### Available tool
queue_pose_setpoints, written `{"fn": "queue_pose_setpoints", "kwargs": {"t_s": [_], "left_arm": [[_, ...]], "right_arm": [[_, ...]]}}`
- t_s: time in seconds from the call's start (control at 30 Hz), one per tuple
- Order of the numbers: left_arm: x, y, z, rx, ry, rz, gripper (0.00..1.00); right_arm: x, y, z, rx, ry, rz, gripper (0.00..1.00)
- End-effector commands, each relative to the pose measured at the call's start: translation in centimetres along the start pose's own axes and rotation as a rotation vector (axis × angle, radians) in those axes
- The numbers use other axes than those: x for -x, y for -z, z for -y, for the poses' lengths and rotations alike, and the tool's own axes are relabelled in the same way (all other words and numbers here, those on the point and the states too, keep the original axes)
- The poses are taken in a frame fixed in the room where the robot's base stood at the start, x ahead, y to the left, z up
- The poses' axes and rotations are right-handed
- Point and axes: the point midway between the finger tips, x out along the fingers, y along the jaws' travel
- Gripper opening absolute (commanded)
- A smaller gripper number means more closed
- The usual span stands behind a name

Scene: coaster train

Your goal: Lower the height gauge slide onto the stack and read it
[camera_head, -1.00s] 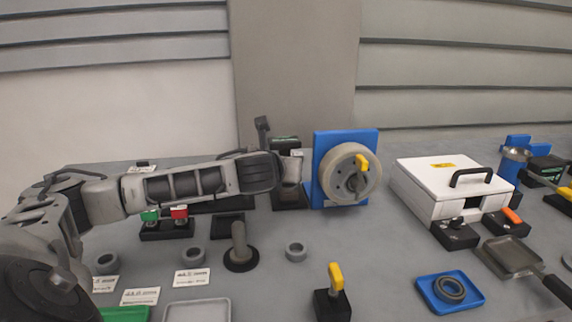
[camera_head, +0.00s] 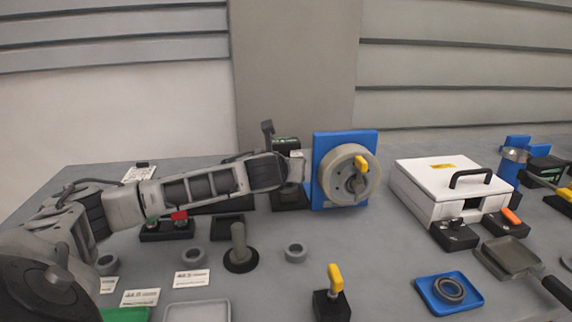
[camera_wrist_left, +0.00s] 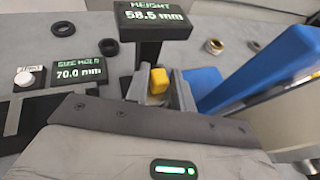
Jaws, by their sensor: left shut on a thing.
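The height gauge stands at the back middle of the table, its dark green display (camera_head: 286,143) partly showing behind my left gripper (camera_head: 293,168). In the left wrist view the gauge display (camera_wrist_left: 154,15) reads HEIGHT 58.5 mm on top of a dark post. My left gripper (camera_wrist_left: 160,90) is shut on the gauge's yellow slide knob (camera_wrist_left: 158,79), just in front of the post. The stack under the slide is hidden by my gripper and wrist. My right gripper is in neither view.
A blue panel with a grey wheel (camera_head: 341,183) stands close right of the gauge. A second display (camera_wrist_left: 78,70) reads 70.0 mm. A peg on a black base (camera_head: 239,250), loose grey rings (camera_head: 296,251) and a white box (camera_head: 440,190) are on the table.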

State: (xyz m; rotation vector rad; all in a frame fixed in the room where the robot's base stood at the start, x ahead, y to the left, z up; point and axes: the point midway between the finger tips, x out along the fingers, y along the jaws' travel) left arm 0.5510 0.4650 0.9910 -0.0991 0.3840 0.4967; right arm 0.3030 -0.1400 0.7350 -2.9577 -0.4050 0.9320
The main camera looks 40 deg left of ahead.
Motion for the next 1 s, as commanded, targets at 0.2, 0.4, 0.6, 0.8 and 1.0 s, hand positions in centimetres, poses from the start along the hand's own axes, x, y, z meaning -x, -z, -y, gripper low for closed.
{"fn": "queue_pose_setpoints", "kwargs": {"t_s": [0.2, 0.4, 0.6, 0.8, 1.0], "left_arm": [[-0.1, 0.3, -0.1, -0.002, -0.001, -0.002, 0.00], [-0.2, 0.5, -0.1, -0.002, -0.002, -0.001, 0.00], [-0.2, 0.5, -0.1, -0.002, -0.001, -0.001, 0.44], [-0.1, 0.4, 0.0, -0.002, 0.000, -0.001, 0.44], [1.9, 0.4, 0.0, -0.004, 0.001, 0.000, 0.44]], "right_arm": [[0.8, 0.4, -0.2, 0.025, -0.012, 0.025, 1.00], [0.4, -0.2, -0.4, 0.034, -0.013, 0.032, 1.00], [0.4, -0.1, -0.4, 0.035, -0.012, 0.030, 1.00], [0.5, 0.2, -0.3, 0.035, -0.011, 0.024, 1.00], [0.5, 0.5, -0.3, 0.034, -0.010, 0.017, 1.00]]}}
